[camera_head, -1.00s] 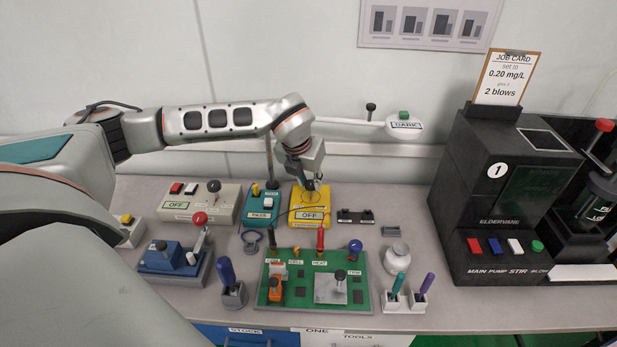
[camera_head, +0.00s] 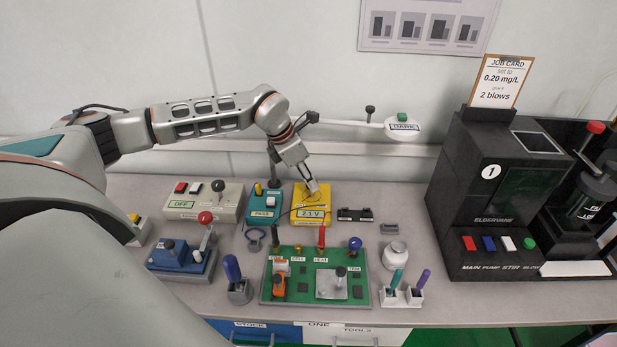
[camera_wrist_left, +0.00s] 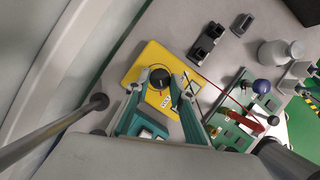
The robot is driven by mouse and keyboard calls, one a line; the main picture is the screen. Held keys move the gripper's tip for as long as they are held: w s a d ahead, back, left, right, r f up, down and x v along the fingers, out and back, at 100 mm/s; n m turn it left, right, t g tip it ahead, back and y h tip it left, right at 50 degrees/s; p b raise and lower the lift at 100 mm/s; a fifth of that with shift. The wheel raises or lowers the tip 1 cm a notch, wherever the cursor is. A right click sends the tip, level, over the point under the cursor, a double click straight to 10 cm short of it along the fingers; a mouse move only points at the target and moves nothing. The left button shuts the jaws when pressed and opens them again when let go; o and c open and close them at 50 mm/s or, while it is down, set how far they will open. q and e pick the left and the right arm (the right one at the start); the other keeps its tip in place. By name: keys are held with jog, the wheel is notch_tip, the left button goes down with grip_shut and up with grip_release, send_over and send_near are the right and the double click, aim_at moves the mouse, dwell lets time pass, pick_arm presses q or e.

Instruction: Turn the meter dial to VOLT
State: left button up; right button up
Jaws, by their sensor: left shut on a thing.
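The yellow meter (camera_head: 298,203) stands at the back middle of the table. Its display reads 2.1 V in the head view. Its round black dial (camera_wrist_left: 160,78) shows in the left wrist view, on the yellow face. My left gripper (camera_head: 313,187) is above the meter, with its fingers down at the dial. In the left wrist view the fingers of my left gripper (camera_wrist_left: 160,84) stand on both sides of the dial and are shut on it. The dial's pointer and markings are too small to read. My right gripper is not in view.
A teal tester (camera_head: 265,210) stands just left of the meter, and a black holder (camera_head: 356,214) is on its right. The green circuit board (camera_head: 314,277) with upright probes lies in front. A lamp arm (camera_head: 360,122) reaches across behind.

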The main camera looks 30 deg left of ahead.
pick_arm(q)
jog(key=shift+s+f+m, duration=0.1)
jog(key=shift+f+m, duration=0.05)
jog(key=shift+m, duration=0.15)
dwell(0.4)
jog(key=o, duration=1.1)
jog(key=shift+o, duration=0.2)
jog(key=shift+a+r, duration=0.1)
jog(key=shift+r, duration=0.25)
jog(key=v, duration=1.1)
jog(key=shift+r, duration=0.2)
jog(key=shift+a, duration=0.1)
